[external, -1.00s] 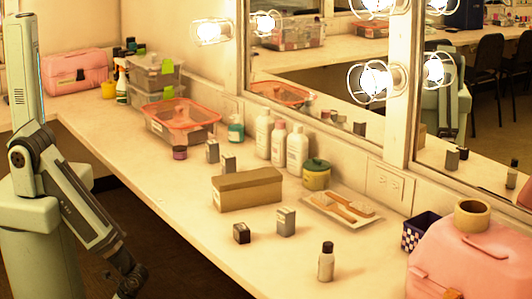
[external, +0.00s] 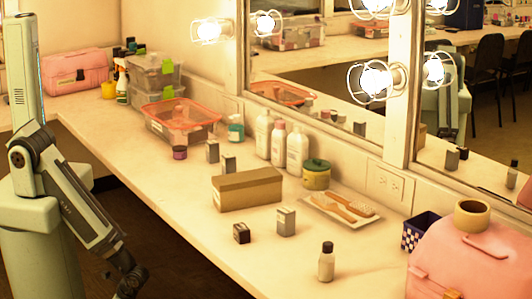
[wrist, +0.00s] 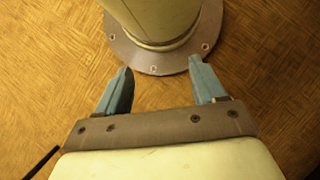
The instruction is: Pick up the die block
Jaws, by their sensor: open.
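A small dark cube, which looks like the die block (external: 241,233), sits on the counter near its front edge in the external view. Its face markings are too small to read. A taller grey box (external: 286,221) stands just to its right, with a gap between them. My gripper (wrist: 160,80) is open and empty in the wrist view, with its two blue fingers apart. It points at the wooden floor beside a round bolted base plate, away from the counter. The external view does not show my gripper; the arm hangs down past the bottom edge.
A tan box (external: 247,190) lies behind the cube. The counter left of the cube is clear.

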